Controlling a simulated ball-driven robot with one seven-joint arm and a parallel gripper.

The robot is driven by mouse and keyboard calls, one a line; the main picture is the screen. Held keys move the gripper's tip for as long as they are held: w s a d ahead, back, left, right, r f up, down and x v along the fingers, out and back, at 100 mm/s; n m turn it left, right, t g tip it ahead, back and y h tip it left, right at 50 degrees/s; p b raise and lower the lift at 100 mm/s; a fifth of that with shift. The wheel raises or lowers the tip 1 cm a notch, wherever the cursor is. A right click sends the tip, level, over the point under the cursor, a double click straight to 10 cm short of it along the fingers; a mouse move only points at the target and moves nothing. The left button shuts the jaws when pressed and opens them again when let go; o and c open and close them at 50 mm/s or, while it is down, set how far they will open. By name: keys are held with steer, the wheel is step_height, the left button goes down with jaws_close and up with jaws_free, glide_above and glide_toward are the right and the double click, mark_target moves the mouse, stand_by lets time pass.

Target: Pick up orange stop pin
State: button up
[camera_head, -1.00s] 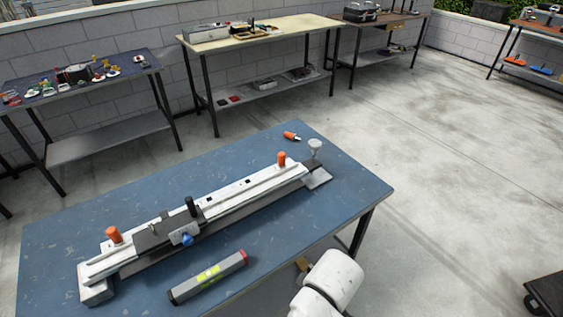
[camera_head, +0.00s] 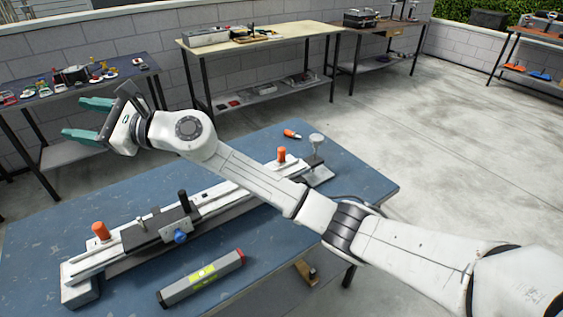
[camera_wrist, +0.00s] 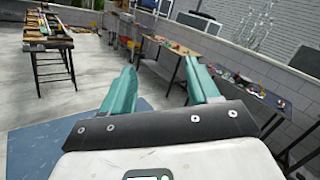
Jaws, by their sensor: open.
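Several orange pins show in the head view. One orange pin (camera_head: 292,134) lies on its side on the blue table (camera_head: 352,180) behind the rail's far end. Another orange pin (camera_head: 281,155) stands upright on the far part of the white rail fixture (camera_head: 218,190), and a third orange pin (camera_head: 101,231) stands upright at its near left end. My gripper (camera_head: 82,118) is open and empty, raised over the table's left side and well apart from all pins. Its teal fingers (camera_wrist: 160,80) are spread in the wrist view, with no pin visible there.
A grey and yellow level (camera_head: 202,278) lies in front of the fixture. A white-capped post (camera_head: 317,142) stands at the rail's far end. A dark-topped bench (camera_head: 75,85) with small items and a pale bench (camera_head: 255,40) stand along the wall. My arm crosses above the table.

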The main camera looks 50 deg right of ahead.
step_height(320, 180, down, 6)
steer(key=w+d+n+g+h, duration=0.1)
steer(key=d+n+g, duration=0.2)
steer(key=n, duration=0.2)
steer(key=n+g+h+b, duration=0.3)
steer(key=n+g+h, duration=0.4)
steer(key=g+h, duration=0.55)
glide_toward(282, 149)
step_height(282, 149, down, 2)
steer(key=t+h, duration=0.1)
steer(key=x, duration=0.4)
steer(key=shift+f, duration=0.2)
steer(key=shift+x, duration=3.1)
steer(key=shift+s, duration=0.15)
jaws_close()
